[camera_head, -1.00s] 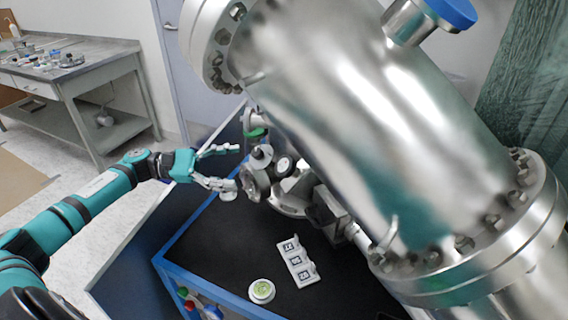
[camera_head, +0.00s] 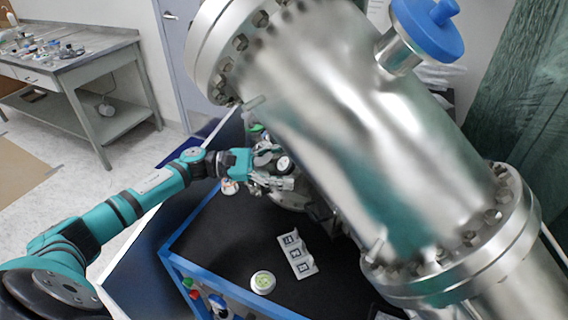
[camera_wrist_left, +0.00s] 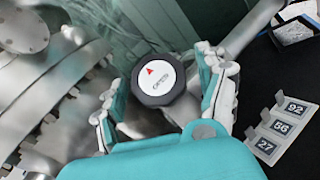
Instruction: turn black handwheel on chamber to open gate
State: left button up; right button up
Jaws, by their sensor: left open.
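The black handwheel (camera_wrist_left: 159,80) shows in the left wrist view, with a white face, a red arrow and the word OPEN. In the head view the handwheel (camera_head: 284,164) is partly hidden by my left gripper (camera_head: 280,170). It sits on the side of the large shiny metal chamber (camera_head: 350,110). In the left wrist view my left gripper (camera_wrist_left: 165,100) is open, one finger on each side of the handwheel. Whether the fingers touch it I cannot tell. My right gripper is out of view.
A white tag rack with numbered labels (camera_head: 298,255) and a round white dish with a green top (camera_head: 262,282) lie on the black, blue-edged table (camera_head: 225,240). The chamber fills the right side. A grey workbench (camera_head: 95,75) stands at the back left.

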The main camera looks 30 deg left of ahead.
pick_arm(q)
jog(key=c, duration=1.2)
